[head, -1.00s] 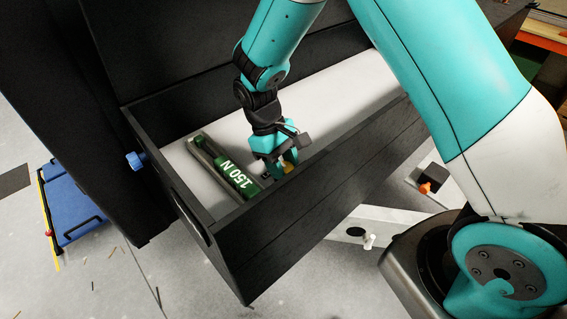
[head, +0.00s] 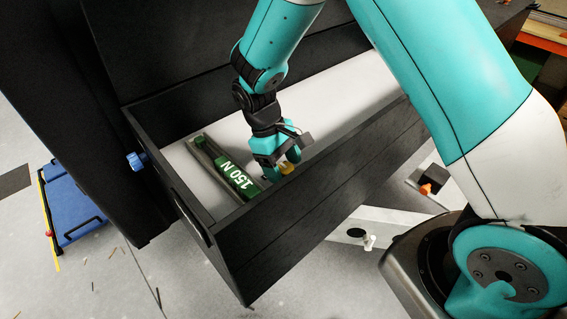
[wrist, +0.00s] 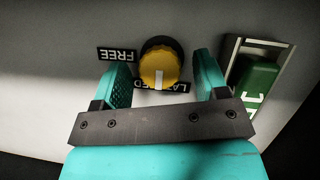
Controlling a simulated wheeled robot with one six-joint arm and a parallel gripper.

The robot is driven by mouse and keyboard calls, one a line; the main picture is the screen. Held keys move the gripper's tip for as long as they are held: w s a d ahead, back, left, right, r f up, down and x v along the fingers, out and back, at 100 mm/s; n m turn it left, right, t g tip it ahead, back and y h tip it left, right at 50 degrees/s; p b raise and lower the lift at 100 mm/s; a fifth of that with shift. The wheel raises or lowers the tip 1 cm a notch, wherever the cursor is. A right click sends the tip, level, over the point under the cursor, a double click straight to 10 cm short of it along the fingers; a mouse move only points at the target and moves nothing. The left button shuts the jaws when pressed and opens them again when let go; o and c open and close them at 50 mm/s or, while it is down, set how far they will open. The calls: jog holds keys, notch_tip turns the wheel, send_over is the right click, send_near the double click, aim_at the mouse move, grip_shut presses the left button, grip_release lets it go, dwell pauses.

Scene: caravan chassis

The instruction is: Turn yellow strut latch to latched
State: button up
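The yellow latch knob (wrist: 158,68) sits on the pale panel inside the dark box, its white pointer line facing down in the wrist view. That line points towards a label (wrist: 170,88) reading "LA...ED", partly hidden. An upside-down "FREE" label (wrist: 117,54) lies to the knob's left. My gripper (wrist: 160,62) is open, one finger on each side of the knob, with small visible gaps. In the head view my gripper (head: 283,163) reaches into the box, and a bit of the yellow knob (head: 287,168) shows beside the fingers.
A green "150 N" strut (head: 236,176) lies in a recess left of my gripper; it also shows in the wrist view (wrist: 256,85). The dark box's front wall (head: 310,205) stands close to my gripper. A blue knob (head: 136,160) sticks out at the box's left end.

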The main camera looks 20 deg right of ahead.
jog(key=b+v, duration=0.3)
jog(key=v, duration=1.4)
jog(key=shift+r, duration=0.25)
